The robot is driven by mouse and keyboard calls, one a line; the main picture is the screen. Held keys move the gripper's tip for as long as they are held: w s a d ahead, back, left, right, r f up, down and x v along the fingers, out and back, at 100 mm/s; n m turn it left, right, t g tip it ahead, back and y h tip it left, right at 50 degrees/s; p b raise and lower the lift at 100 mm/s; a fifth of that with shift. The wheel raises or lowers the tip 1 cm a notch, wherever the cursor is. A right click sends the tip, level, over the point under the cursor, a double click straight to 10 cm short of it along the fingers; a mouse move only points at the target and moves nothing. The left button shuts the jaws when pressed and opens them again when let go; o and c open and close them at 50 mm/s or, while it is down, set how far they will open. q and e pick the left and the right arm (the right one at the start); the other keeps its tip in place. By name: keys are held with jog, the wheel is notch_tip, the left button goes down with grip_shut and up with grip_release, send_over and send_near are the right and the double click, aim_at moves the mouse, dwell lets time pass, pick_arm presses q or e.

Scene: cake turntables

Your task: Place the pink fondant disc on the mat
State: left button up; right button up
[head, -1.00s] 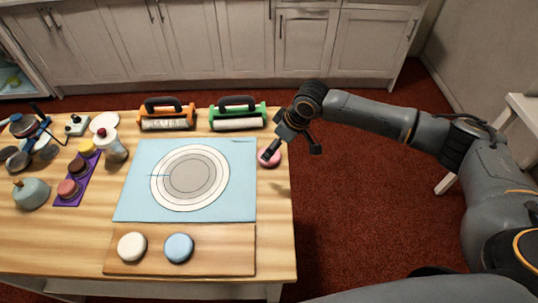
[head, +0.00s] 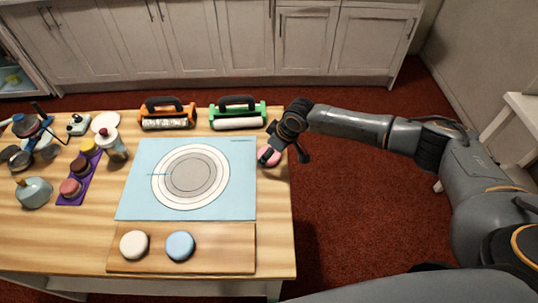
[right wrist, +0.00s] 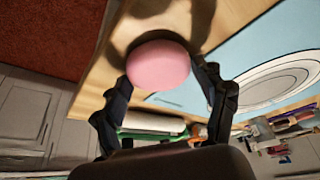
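The pink fondant disc (head: 265,150) lies on the table near its right edge, just right of the light blue mat (head: 130,205), partly hidden by a finger in the head view. In the right wrist view the pink disc (right wrist: 158,66) shows between the fingertips. My right gripper (head: 285,155) is open over the disc; in the right wrist view the gripper (right wrist: 165,75) has its fingers spread on either side of it. I cannot tell whether a finger touches it. The mat carries concentric circles and no disc. My left gripper is not in view.
A wooden board (head: 215,260) with a white disc (head: 133,245) and a blue disc (head: 180,246) lies in front of the mat. Orange (head: 167,121) and green (head: 238,123) roller tools stand behind it. A purple tray (head: 73,197) with coloured discs lies left.

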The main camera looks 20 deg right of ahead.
aim_at(271, 159)
jog(key=c, duration=0.6)
jog(key=shift+r, duration=0.5)
jog(key=v, duration=0.2)
jog(key=b+v, duration=0.1)
jog(key=shift+w+a+r, duration=0.1)
jog(key=shift+a, duration=0.15)
jog(key=s+d+r, duration=0.1)
jog(key=s+r, duration=0.2)
jog(key=s, duration=0.1)
jog(key=s+d+r+b, duration=0.1)
jog(key=s+r, duration=0.2)
jog(key=s, duration=0.1)
jog(key=s+d+r+b, duration=0.1)
jog(key=s+r, duration=0.2)
jog(key=s, duration=0.2)
jog(key=shift+d, duration=0.3)
